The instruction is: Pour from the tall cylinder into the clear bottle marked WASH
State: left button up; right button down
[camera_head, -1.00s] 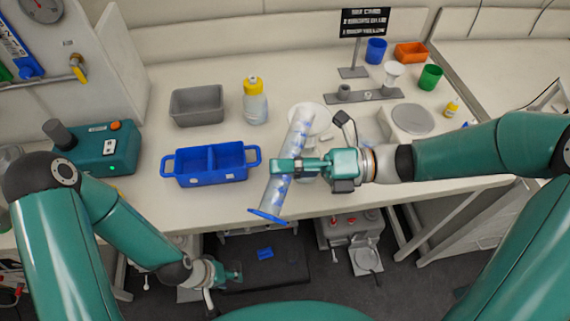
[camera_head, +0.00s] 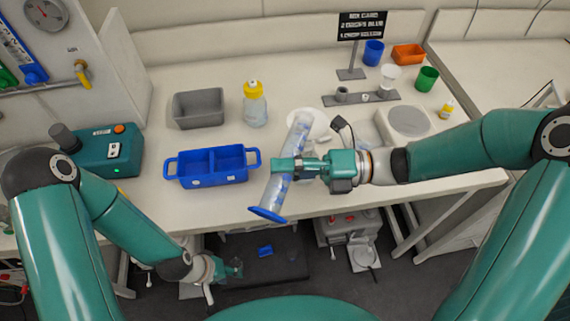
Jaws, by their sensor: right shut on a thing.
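The tall clear cylinder (camera_head: 273,192) has a blue foot (camera_head: 267,213) and bluish contents or markings. My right gripper (camera_head: 285,168) is shut around its middle and holds it tilted at the bench's front edge. The foot points toward me and the mouth end points to the back right, over a white round thing (camera_head: 320,124). A clear bottle with a yellow cap (camera_head: 256,108) stands upright behind the blue tray, apart from the cylinder. I cannot read a WASH mark on it. My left gripper (camera_head: 234,268) is low, below the bench front, and its jaws are too small to judge.
A blue two-part tray (camera_head: 213,180) and grey bin (camera_head: 200,109) stand left of the cylinder. A teal device (camera_head: 108,152) is further left. A balance-like device (camera_head: 409,120), blue cup (camera_head: 373,52), green cup (camera_head: 427,78) and orange bin (camera_head: 408,54) are to the right.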

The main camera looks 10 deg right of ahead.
aim_at(287, 151)
jog(key=shift+r+m, duration=0.25)
jog(key=shift+m, duration=0.05)
jog(key=shift+r, duration=0.2)
jog(key=shift+m, duration=0.3)
jog(key=shift+r+m+y, duration=0.4)
jog(key=shift+r+m, duration=0.1)
dwell(0.9)
jog(key=shift+w+r+m+t, duration=0.1)
jog(key=shift+r+m+t, duration=0.2)
jog(key=shift+m, duration=0.1)
jog(key=shift+w+d+r+m, duration=0.1)
jog(key=shift+r+m, duration=0.2)
jog(key=shift+m, duration=0.1)
jog(key=shift+w+r+m+t+y, duration=0.15)
jog(key=shift+r+m+t+y, duration=0.2)
jog(key=shift+r+m, duration=0.25)
jog(key=shift+d, duration=0.1)
dwell(1.5)
